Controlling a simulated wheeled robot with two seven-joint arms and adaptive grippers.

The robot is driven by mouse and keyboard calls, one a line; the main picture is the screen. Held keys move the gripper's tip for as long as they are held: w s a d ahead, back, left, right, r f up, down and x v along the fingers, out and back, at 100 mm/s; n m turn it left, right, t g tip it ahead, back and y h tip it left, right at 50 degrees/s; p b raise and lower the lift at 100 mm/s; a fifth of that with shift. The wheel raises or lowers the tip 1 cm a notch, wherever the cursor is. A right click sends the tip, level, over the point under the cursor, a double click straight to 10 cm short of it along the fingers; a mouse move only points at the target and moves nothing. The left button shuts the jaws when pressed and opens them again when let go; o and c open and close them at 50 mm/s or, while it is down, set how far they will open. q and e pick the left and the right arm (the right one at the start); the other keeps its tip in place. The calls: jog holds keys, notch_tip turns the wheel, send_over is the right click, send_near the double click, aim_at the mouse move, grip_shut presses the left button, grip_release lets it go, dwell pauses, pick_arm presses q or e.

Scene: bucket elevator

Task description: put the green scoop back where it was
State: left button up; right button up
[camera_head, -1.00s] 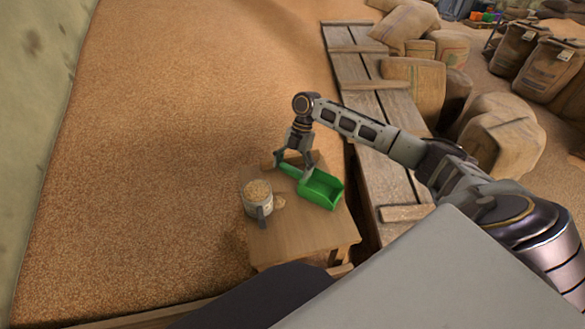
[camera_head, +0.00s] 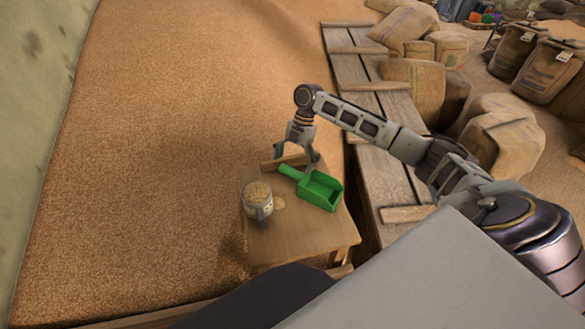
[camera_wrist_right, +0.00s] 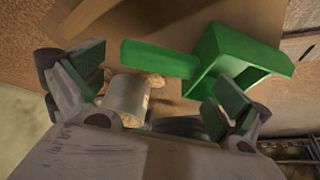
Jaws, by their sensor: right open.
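The green scoop (camera_head: 321,190) lies on a small wooden table (camera_head: 287,243), its handle pointing up and left in the head view. My right gripper (camera_head: 296,160) is open just above and behind the scoop's handle. In the right wrist view the scoop (camera_wrist_right: 222,52) lies beyond my open right gripper (camera_wrist_right: 150,95), with its handle across the gap and no finger closed on it. My left gripper is not in view.
A cup full of grain (camera_head: 257,201) stands on the table left of the scoop, with a little spilled grain beside it. A wooden strip (camera_head: 284,161) edges the table's back. A large grain heap (camera_head: 170,130) surrounds it; a plank walkway (camera_head: 378,130) and sacks (camera_head: 490,130) lie right.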

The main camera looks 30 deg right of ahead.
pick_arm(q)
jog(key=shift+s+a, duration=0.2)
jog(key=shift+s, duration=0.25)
pick_arm(e)
jog(key=v, duration=0.9)
jog(key=shift+r, duration=0.25)
